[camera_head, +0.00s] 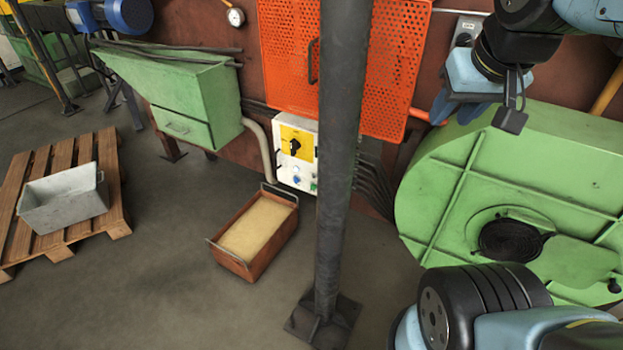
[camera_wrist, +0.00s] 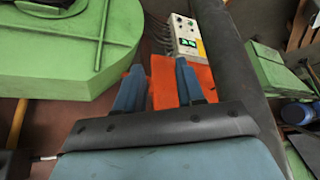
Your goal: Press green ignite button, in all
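The control box (camera_head: 297,178) is pale, with a yellow panel and a black rotary switch (camera_head: 294,147) at its top. Small blue and green spots show on its lower part; a green one (camera_head: 313,187) sits low at the right, too small to identify surely. The pole hides part of the box's right edge. In the wrist view the box (camera_wrist: 181,27) appears upside down, with green marks (camera_wrist: 187,42) on its face. My gripper (camera_wrist: 160,78) has two blue fingers spread apart with nothing between them. In the head view my gripper (camera_head: 457,110) hangs at upper right, well apart from the box.
A dark vertical pole (camera_head: 342,130) stands between my gripper and the box in the head view. A large green housing (camera_head: 440,190) fills the right. An orange perforated guard (camera_head: 393,60) is behind. A brown sand-filled bin (camera_head: 273,258) stands on the floor below the box.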

